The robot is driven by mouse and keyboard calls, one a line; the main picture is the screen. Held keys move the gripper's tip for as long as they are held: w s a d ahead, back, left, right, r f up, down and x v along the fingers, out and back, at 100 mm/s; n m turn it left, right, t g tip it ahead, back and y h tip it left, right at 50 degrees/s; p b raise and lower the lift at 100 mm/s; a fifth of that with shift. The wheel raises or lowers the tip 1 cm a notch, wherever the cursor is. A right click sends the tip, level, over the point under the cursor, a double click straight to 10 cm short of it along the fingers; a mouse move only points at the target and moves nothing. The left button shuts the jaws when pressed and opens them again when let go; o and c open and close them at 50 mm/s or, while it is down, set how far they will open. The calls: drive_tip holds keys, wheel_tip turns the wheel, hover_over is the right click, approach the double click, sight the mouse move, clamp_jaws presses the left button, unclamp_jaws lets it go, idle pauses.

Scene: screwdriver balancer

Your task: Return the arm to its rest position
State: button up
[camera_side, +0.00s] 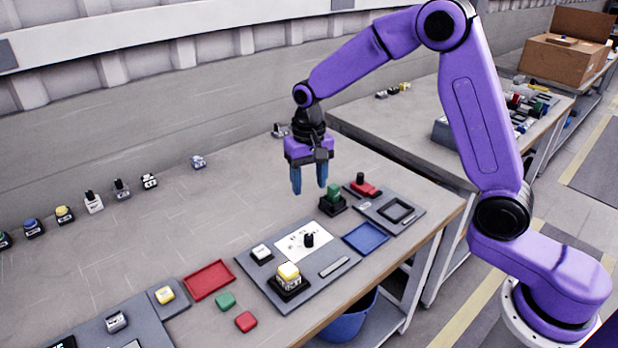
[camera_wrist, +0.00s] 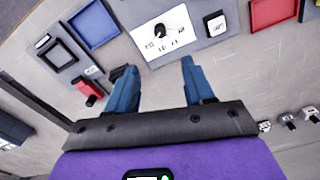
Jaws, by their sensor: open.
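My gripper (camera_side: 309,190) is open and empty. It points down above the bench, behind and left of a green block on a black base (camera_side: 333,196). Its two blue fingers (camera_wrist: 158,76) are spread apart with nothing between them in the wrist view. A yellow-topped block on a black base (camera_side: 288,278) stands on a grey panel nearer the front. The green block is mostly hidden by the left finger in the wrist view.
A white card with a black knob (camera_side: 308,240), a blue tray (camera_side: 366,237), a red tray (camera_side: 209,280) and a red part with a black knob (camera_side: 364,187) lie around. Several small blocks line the back. The bench's left middle is bare (camera_side: 130,235).

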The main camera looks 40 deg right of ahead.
drive_tip(key=shift+r, duration=0.2)
drive_tip(key=s+a+r+n, duration=0.15)
drive_tip(key=s+n, duration=0.25)
drive_tip(key=s, duration=0.4)
drive_tip(key=s+r+n, duration=0.3)
drive_tip(key=s+n, duration=0.1)
drive_tip(key=s, duration=0.3)
drive_tip(key=s+d+n, duration=0.3)
drive_tip(key=s+n, duration=0.1)
drive_tip(key=s, duration=0.5)
drive_tip(key=s+d+n, duration=0.3)
drive_tip(key=s, duration=0.6)
drive_tip(key=shift+d+n, duration=0.35)
drive_tip(key=shift+n, duration=0.05)
